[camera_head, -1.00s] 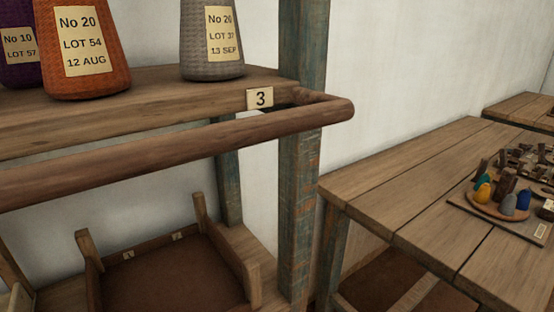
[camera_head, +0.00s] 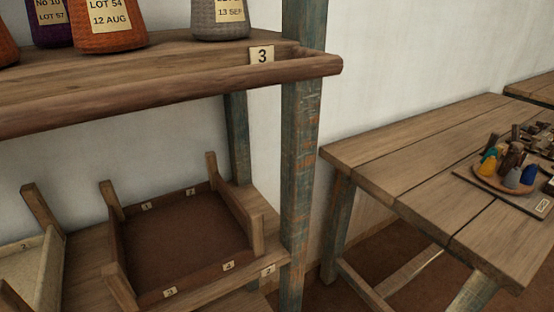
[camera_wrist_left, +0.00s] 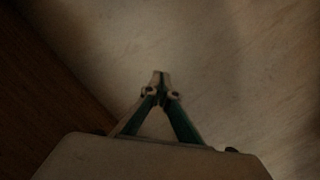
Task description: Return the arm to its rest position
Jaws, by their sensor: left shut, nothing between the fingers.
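My left gripper (camera_wrist_left: 161,75) shows in the left wrist view with its fingertips together and nothing between them. Behind it is a pale, streaked surface, with a dark brown wooden surface (camera_wrist_left: 45,85) along the left side. The picture is dim, and I cannot tell how far the fingers are from either surface. Neither arm shows in the head view. My right gripper is in neither view.
A wooden rack carries yarn cones, the grey one (camera_head: 219,18) near its post (camera_head: 301,150). A round rail (camera_head: 180,92) runs along the shelf front. A brown-lined tray (camera_head: 185,245) sits below. A table (camera_head: 400,165) stands right, holding a plate of small coloured pieces (camera_head: 505,178).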

